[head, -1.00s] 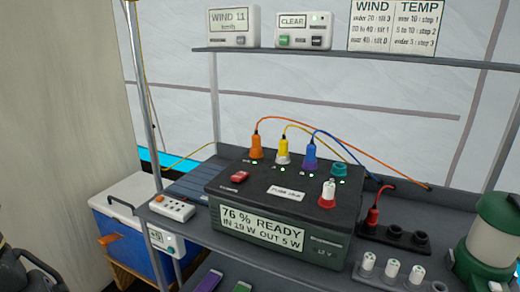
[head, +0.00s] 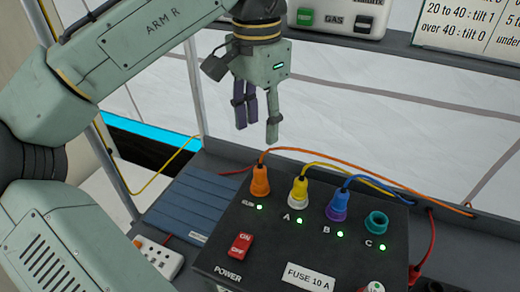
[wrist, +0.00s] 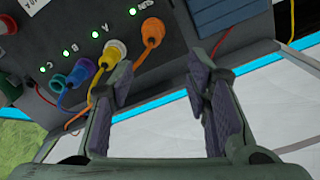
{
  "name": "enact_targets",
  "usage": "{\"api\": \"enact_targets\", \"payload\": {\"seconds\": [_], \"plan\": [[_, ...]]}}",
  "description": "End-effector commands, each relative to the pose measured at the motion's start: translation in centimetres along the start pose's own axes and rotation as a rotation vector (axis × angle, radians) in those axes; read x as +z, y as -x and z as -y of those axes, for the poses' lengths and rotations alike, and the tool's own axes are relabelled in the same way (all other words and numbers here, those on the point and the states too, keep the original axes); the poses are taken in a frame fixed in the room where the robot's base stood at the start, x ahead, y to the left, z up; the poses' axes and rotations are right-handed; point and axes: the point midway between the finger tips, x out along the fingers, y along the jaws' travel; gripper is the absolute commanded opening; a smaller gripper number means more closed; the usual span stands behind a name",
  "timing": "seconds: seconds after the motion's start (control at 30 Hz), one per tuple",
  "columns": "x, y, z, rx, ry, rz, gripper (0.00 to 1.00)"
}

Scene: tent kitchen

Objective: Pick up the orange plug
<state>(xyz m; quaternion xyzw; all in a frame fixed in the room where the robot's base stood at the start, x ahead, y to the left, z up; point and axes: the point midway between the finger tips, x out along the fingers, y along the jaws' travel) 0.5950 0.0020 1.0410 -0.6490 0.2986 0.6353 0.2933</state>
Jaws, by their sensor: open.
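The orange plug (head: 260,181) stands upright in the socket marked SUN on top of the dark power box (head: 215,262), with an orange cable leaving its top. In the wrist view the orange plug (wrist: 152,30) lies ahead, between the lines of the two fingers and a little beyond their tips. My gripper (head: 257,130) is open and empty, above and slightly behind the plug, apart from it. Its fingers also show in the wrist view (wrist: 162,80), spread wide.
A red switch (head: 240,245) is in front. Cables arch behind. A shelf (head: 440,65) runs above.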

Motion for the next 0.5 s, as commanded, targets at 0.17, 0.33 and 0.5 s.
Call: {"api": "enact_targets", "payload": {"seconds": [0.17,0.33,0.5], "plan": [[0.7,-2.4,-0.2,0.011,0.004,0.032,0.44],[0.7,-4.8,-0.3,0.010,0.004,0.028,0.44],[0.7,-5.9,-0.4,0.008,0.003,0.027,0.44]]}}
